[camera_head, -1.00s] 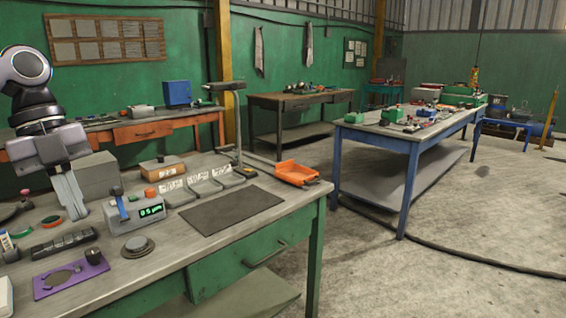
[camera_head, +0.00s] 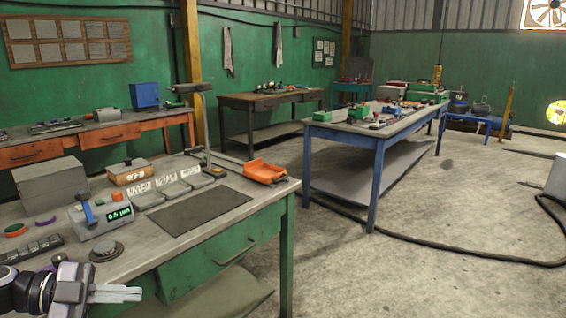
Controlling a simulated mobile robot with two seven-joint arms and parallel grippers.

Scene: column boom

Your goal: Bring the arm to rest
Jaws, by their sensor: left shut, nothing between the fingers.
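My left gripper (camera_head: 138,294) is at the lower left of the head view, low at the front edge of the green workbench (camera_head: 222,280). Its fingers point right and lie together, shut, with nothing between them. It is apart from the objects on the benchtop. The wrist shows at the bottom left corner; the rest of the arm is out of the picture. My right gripper is not in view.
On the bench are a meter with a green display (camera_head: 100,215), a grey box (camera_head: 50,185), a dark mat (camera_head: 200,210) and an orange tray (camera_head: 265,172). A blue table (camera_head: 345,143) stands beyond. A black cable (camera_head: 470,255) crosses the open floor.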

